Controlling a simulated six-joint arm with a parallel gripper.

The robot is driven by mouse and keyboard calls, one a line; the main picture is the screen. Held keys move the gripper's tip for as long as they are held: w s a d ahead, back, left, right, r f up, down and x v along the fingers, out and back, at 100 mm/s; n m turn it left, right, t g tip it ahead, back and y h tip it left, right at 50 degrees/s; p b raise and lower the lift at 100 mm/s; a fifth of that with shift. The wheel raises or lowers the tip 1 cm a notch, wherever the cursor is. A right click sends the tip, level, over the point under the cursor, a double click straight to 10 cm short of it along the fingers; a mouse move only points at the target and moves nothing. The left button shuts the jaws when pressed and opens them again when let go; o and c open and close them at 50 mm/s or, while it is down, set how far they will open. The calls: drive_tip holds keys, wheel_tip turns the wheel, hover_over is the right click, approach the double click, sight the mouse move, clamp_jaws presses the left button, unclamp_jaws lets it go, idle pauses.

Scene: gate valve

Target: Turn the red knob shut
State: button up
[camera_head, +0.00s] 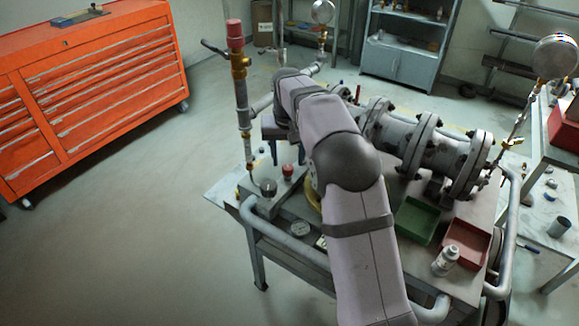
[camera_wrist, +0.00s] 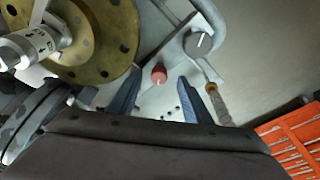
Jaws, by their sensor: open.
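The small red knob (camera_head: 288,171) stands upright on a pale plate at the left end of the workbench. In the wrist view, the red knob (camera_wrist: 158,72) has a pale mark on its face and appears between the ends of my two blue fingers. My gripper (camera_wrist: 160,77) is open, with a visible gap on either side of the knob and nothing held. I cannot tell the exact height gap.
A round metal fitting (camera_head: 268,188) sits beside the knob. A vertical pipe with a red top (camera_head: 235,32) rises at left. A brass disc (camera_wrist: 100,45) is close by. Flanged pipe (camera_head: 415,140), green tray (camera_head: 416,222), red tray (camera_head: 466,243) and bottle (camera_head: 445,261) lie right. Floor left is clear.

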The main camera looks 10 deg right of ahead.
sight(288, 167)
drive_tip(key=d+n+y, duration=0.1)
drive_tip(key=n, duration=0.2)
drive_tip(key=r+n+y+b, duration=0.1)
drive_tip(key=n, duration=0.2)
drive_tip(key=d+n+t+y, duration=0.1)
drive_tip(key=n, duration=0.2)
drive_tip(key=shift+w+d+r, duration=0.2)
drive_tip(key=shift+d+r, duration=0.05)
drive_tip(key=shift+d, duration=0.1)
drive_tip(key=shift+f, duration=0.15)
drive_tip(key=shift+x, duration=3.55)
drive_tip(key=shift+a, duration=0.1)
drive_tip(key=c, duration=1.1)
drive_tip(key=shift+o, duration=0.2)
